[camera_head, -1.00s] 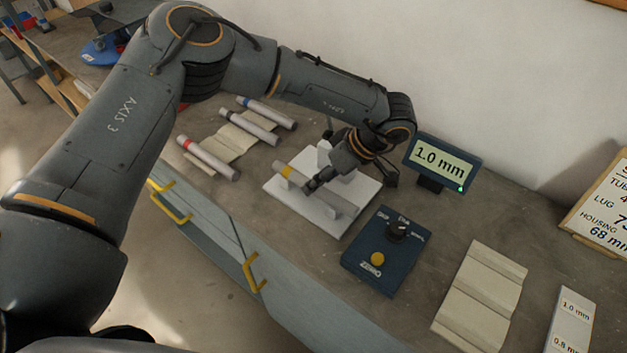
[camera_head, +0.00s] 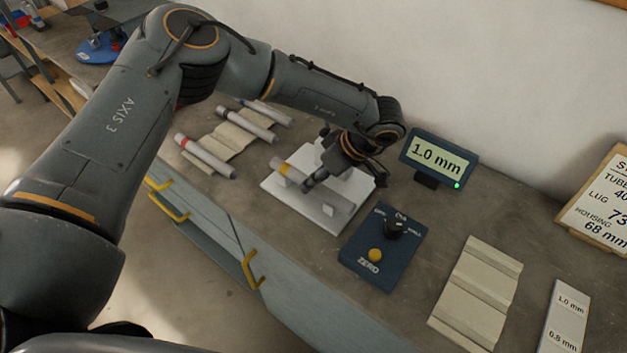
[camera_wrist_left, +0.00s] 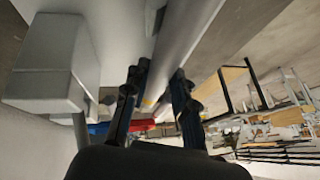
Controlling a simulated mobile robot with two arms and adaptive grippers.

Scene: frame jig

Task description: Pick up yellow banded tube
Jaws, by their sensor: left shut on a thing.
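The yellow banded tube (camera_head: 289,172) is a grey tube with a yellow band near its upper left end. It lies along the white jig plate (camera_head: 328,223). My left gripper (camera_head: 308,185) reaches down onto it from the right and is shut on its middle. In the left wrist view the grey tube (camera_wrist_left: 183,40) runs between the two dark fingers (camera_wrist_left: 158,90). Whether the tube has left its supports I cannot tell. My right gripper is in neither view.
Tubes with a red band (camera_head: 205,156) and other bands lie on a beige rack (camera_head: 229,140) to the left. A blue control box (camera_head: 383,248) and a display reading 1.0 mm (camera_head: 438,160) stand to the right. An empty beige rack (camera_head: 477,290) lies further right.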

